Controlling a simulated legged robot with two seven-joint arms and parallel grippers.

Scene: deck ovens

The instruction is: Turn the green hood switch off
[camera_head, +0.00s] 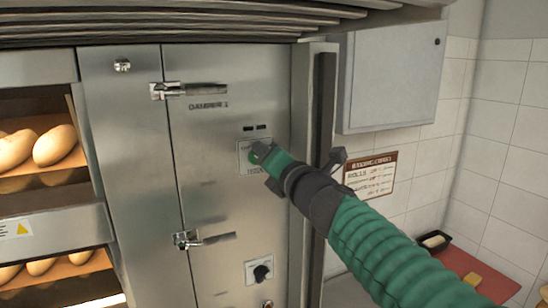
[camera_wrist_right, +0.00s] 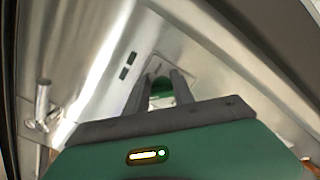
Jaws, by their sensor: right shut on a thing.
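The green hood switch (camera_head: 256,152) sits on a small pale plate (camera_head: 243,161) on the steel panel of the oven, below two small dark slots. My right gripper (camera_head: 262,154) is at the switch, its fingers shut on it. In the right wrist view the two grey fingers (camera_wrist_right: 165,90) reach the plate, and green of the switch (camera_wrist_right: 160,86) shows between them. The fingers hide part of the switch, so I cannot tell its exact angle. My left gripper is not in view.
A black knob (camera_head: 262,272) is lower on the panel. Latch handles (camera_head: 190,90) stick out on the left. Bread (camera_head: 55,145) sits in the open decks. A grey wall box (camera_head: 392,78) and a printed sign (camera_head: 371,175) are at the right. The hood edge overhangs above.

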